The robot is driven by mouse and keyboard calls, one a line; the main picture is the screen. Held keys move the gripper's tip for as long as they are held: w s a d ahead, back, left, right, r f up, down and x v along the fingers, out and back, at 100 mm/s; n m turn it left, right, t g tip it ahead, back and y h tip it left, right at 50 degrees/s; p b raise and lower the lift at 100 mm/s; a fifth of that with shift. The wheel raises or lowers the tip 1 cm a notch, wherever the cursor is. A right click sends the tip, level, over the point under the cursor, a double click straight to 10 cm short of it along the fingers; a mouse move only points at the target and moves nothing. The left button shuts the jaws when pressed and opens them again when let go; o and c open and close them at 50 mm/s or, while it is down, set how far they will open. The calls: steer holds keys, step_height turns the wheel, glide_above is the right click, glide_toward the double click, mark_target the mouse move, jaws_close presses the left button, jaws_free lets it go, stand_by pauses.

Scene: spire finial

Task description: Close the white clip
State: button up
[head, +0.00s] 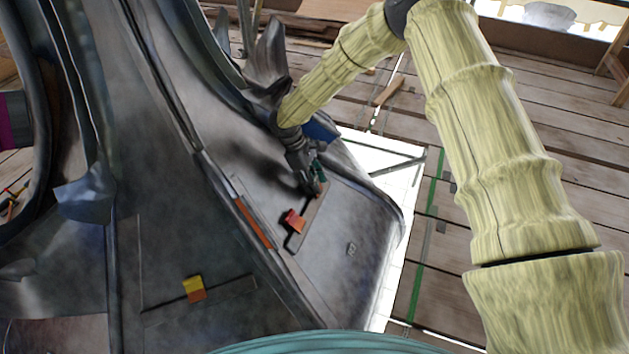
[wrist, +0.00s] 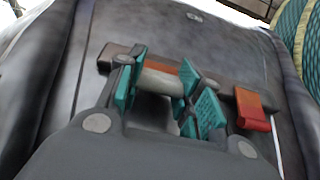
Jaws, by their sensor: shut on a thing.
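The white clip (wrist: 162,84) shows in the wrist view as a pale, rounded piece on a dark brown bar (wrist: 113,56). My gripper (wrist: 165,92) has its teal finger pads on either side of it and is shut on it. The pads hide parts of the clip, so I cannot tell whether it is open or closed. In the head view my gripper (head: 315,180) is down at the upper end of the bar on the grey sloped metal surface, and it hides the clip there.
A red-orange clip (head: 293,221) sits close by on the lower part of the same bar; it also shows in the wrist view (wrist: 252,110). A yellow-orange clip (head: 194,289) is on another bar at lower left. An orange strip (head: 254,222) lies left of my gripper. Curved metal (head: 268,60) rises behind.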

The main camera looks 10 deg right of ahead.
steer(key=shift+w+a+f+g+h+p, duration=0.2)
steer(key=shift+g+h+p, duration=0.3)
steer(key=shift+p, duration=0.6)
steer(key=o, duration=1.1)
steer(key=shift+o, duration=0.2)
steer(key=shift+r, duration=0.1)
steer(key=v, duration=1.2)
steer(key=shift+s+a, duration=0.1)
steer(key=shift+s, duration=0.05)
steer(key=shift+c, duration=0.4)
